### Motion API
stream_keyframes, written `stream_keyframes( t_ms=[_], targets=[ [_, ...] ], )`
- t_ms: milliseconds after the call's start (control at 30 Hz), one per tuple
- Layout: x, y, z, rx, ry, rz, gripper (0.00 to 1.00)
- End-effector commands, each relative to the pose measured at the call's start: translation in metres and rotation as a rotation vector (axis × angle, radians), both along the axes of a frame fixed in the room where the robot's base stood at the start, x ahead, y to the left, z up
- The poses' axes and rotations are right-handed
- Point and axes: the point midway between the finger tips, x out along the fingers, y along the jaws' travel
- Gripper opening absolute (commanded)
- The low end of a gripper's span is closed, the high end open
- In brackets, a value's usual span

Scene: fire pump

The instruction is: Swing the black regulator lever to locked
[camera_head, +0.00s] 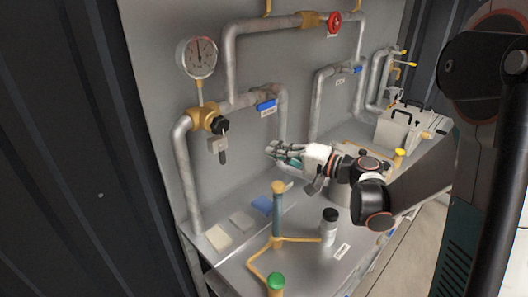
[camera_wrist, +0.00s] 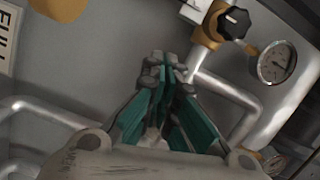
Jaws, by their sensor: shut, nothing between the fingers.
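A black knob (camera_head: 219,126) sits on the brass regulator body (camera_head: 203,118) on the left pipe. A short dark lever (camera_head: 223,157) hangs below it from a small grey plate (camera_head: 217,144); which dark part is the regulator lever is not fully clear. In the wrist view the black knob (camera_wrist: 234,22) is at the upper right, and the lever cannot be made out. My gripper (camera_head: 271,150) is shut and empty, in the air right of the regulator and apart from it. Its closed fingertips (camera_wrist: 165,65) also show in the wrist view.
A pressure gauge (camera_head: 197,57) stands above the regulator. A blue valve handle (camera_head: 266,105) and pipes lie above my gripper. Below, a blue-green post (camera_head: 278,212) with a tan top and a dark-capped bottle (camera_head: 329,226) stand on the metal bench (camera_head: 225,265). Open air lies between gripper and regulator.

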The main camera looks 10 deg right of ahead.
Motion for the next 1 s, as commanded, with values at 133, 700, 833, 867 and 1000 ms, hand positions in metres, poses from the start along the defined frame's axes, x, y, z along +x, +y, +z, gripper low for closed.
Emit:
stream_keyframes(
  t_ms=[133, 700, 833, 867, 1000],
  targets=[
    [0.017, 0.022, -0.004, -0.001, 0.001, 0.005, 0.00],
    [0.040, 0.092, -0.014, -0.001, 0.001, 0.002, 0.00],
    [0.037, 0.096, -0.014, -0.002, 0.001, 0.001, 0.00],
    [0.036, 0.096, -0.014, -0.002, 0.001, 0.001, 0.00],
    [0.036, 0.097, -0.014, -0.002, 0.001, 0.001, 0.00]
  ],
)
